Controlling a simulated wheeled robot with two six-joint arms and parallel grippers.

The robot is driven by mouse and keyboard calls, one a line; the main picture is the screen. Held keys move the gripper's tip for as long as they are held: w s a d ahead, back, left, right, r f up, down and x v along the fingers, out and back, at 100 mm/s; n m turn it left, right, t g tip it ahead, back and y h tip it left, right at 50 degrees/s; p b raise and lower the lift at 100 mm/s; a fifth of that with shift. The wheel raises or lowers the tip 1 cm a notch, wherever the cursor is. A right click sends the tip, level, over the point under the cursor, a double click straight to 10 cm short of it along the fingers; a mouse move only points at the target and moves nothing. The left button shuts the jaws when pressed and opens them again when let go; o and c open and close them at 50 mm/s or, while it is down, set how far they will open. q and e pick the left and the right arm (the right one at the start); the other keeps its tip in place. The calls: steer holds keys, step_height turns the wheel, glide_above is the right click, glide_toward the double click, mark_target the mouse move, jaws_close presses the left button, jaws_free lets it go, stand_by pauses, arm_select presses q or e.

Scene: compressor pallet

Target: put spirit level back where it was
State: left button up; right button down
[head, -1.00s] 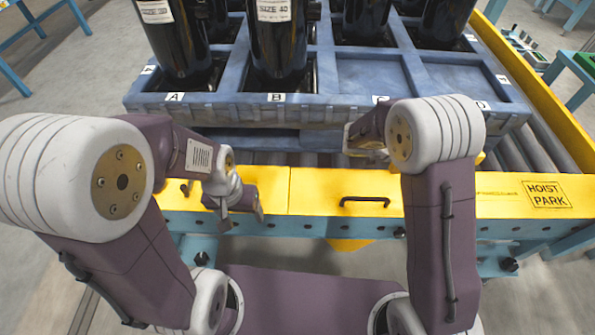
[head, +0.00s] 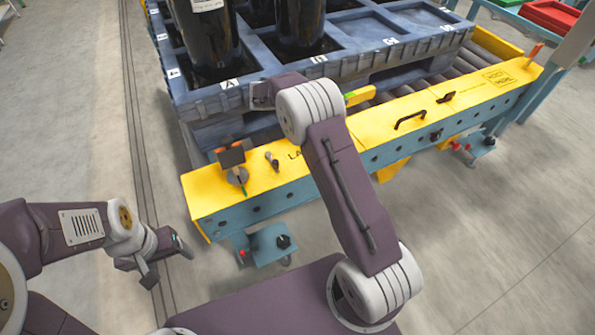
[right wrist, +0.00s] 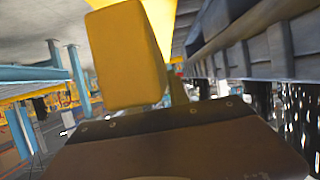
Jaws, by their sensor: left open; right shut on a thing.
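The spirit level is a yellow bar (head: 359,95) with a green part, showing just past my right forearm in the head view, above the roller conveyor. In the right wrist view its yellow end (right wrist: 125,58) fills the upper middle, close to the camera. My right gripper is shut on it; in the head view my own arm hides the jaws, and in the right wrist view the dark gripper body (right wrist: 180,140) is below the bar. My left gripper (head: 158,262) is open and empty, low at the left over the floor.
A yellow conveyor beam (head: 330,140) with a black handle (head: 410,119) crosses in front. Behind it is a blue pallet (head: 290,72) with dark cylinders (head: 207,40) in lettered bays. A small tool-like object (head: 235,163) stands at the beam's left end. Floor at left is clear.

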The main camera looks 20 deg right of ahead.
steer(key=shift+s+d+f, duration=0.2)
steer(key=shift+s+f, duration=0.1)
steer(key=shift+f, duration=0.05)
steer(key=shift+d+f+m+g, duration=0.3)
steer(key=shift+d+f, duration=0.2)
steer(key=shift+d, duration=0.35)
steer(key=s+a+f+b, duration=0.1)
steer(key=s+a+f, duration=0.1)
steer(key=a, duration=0.1)
steer(key=s+a+f+b, duration=0.1)
steer(key=s+a+f, duration=0.1)
steer(key=a, duration=0.1)
steer(key=s+a+f+b, duration=0.2)
steer(key=a, duration=0.1)
steer(key=shift+s+a+f, duration=0.25)
steer(key=shift+f, duration=0.05)
steer(key=shift+s+a+f, duration=0.1)
steer(key=shift+s+a, duration=0.05)
steer(key=shift+a, duration=0.05)
step_height(320, 180, down, 4)
steer(key=shift+f+b, duration=0.1)
steer(key=shift+b, duration=1.05)
steer(key=c, duration=1.3)
jaws_free()
steer(key=shift+o, duration=0.2)
